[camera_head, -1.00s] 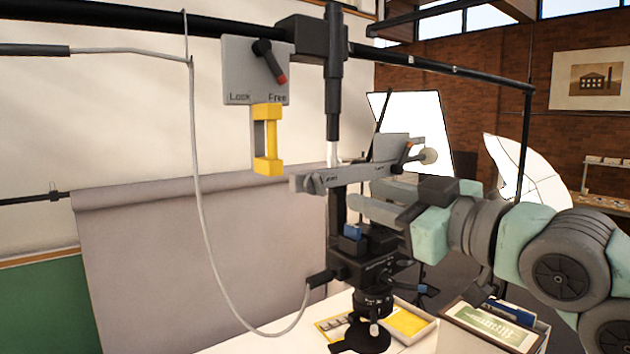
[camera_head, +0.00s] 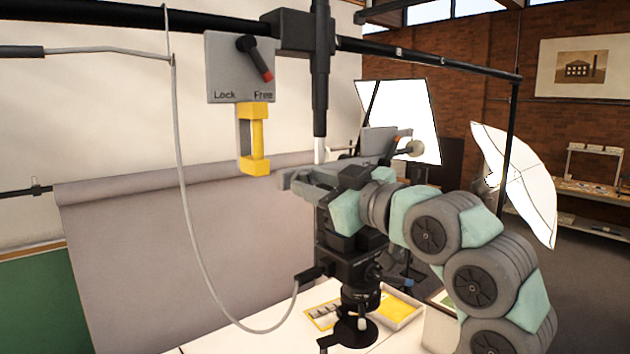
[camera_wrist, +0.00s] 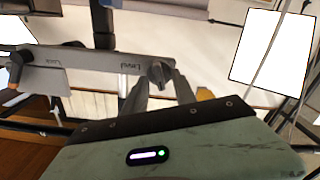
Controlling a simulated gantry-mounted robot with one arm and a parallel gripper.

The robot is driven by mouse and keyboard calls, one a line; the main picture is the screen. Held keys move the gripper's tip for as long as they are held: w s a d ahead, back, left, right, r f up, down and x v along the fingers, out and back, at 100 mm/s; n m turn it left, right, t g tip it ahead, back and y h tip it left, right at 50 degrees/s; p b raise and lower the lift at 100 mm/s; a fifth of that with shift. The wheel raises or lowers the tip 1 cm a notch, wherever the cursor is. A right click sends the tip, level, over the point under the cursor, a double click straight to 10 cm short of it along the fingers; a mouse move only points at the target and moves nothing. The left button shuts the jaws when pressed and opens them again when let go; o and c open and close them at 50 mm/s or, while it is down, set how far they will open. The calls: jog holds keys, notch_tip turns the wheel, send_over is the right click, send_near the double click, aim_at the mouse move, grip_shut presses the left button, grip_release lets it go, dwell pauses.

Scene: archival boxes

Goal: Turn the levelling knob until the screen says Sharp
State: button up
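The levelling knob (camera_wrist: 158,72) is a small grey knob on a grey bar (camera_wrist: 100,68), beside the upside-down word "Level" in the wrist view. My gripper (camera_wrist: 158,88) is open, with one finger on each side of the knob. I cannot tell whether the fingers touch it. No screen with readable text shows in either view.
A grey box (camera_head: 228,75) marked Lock and Free, its red-tipped lever towards Free, hangs above a yellow handle (camera_head: 260,140). A cable (camera_head: 183,200) loops down to the black stand (camera_head: 350,262).

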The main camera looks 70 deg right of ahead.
jog(key=shift+c, duration=0.5)
grip_shut()
